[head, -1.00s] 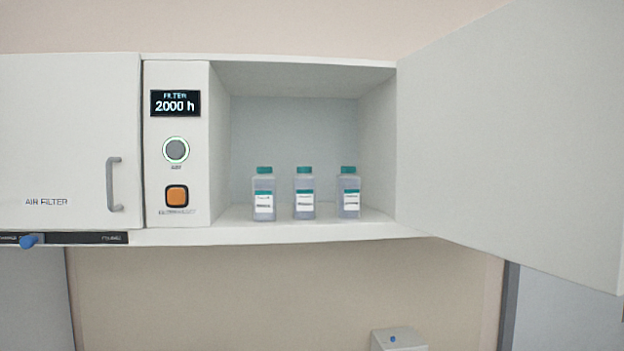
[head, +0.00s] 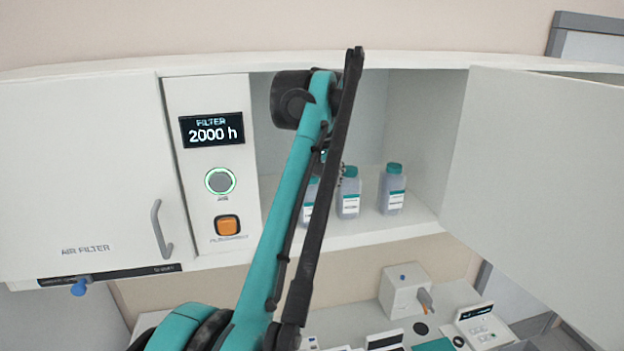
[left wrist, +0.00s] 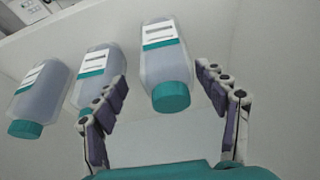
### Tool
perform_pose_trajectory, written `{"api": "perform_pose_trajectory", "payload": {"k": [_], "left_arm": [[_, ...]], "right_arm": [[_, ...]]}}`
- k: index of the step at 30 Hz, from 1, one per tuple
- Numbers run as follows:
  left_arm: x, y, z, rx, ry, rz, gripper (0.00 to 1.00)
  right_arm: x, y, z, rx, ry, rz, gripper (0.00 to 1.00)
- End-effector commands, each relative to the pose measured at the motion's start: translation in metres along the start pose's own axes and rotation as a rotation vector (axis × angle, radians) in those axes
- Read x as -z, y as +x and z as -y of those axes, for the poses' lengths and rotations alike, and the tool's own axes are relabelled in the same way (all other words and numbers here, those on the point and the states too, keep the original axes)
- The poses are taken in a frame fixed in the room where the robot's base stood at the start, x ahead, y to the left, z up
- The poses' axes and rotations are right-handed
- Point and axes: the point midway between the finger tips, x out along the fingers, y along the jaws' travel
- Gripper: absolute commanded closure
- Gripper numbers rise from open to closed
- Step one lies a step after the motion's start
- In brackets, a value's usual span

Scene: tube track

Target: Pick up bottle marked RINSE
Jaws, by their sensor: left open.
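Three clear bottles with teal caps stand in a row on the open cabinet's shelf. In the head view they are the left bottle (head: 310,208), partly hidden by my arm, the middle bottle (head: 349,198) and the right bottle (head: 392,192). Their label text is too small to read, so I cannot tell which is RINSE. My left gripper (left wrist: 162,80) is open in the left wrist view. One bottle (left wrist: 165,58) shows between its fingers, apart from both; two others (left wrist: 97,78) (left wrist: 40,98) are to the left. In the head view my arm mostly hides this gripper.
The cabinet door (head: 535,170) stands open at the right. The control panel (head: 212,165), with a display and buttons, is left of the opening. A closed AIR FILTER door (head: 85,175) is farther left. A bench with a grey box (head: 403,292) lies below.

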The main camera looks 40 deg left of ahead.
Motion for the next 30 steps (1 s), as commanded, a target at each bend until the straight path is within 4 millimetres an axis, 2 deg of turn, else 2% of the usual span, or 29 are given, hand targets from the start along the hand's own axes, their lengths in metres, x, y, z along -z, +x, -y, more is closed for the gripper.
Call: {"api": "perform_pose_trajectory", "payload": {"k": [18, 26, 30], "left_arm": [[0.001, 0.072, 0.003, 0.002, -0.003, 0.001, 0.28], [0.001, 0.076, 0.003, 0.002, -0.003, 0.001, 0.28], [0.001, 0.076, 0.003, 0.002, -0.003, 0.001, 0.62]], "right_arm": [[0.007, -0.01, 0.0, 0.0, 0.0, 0.0, 0.6], [0.006, -0.01, 0.0, 0.0, 0.0, 0.0, 0.6], [0.007, -0.01, 0.0, 0.0, 0.0, 0.0, 0.6]]}}
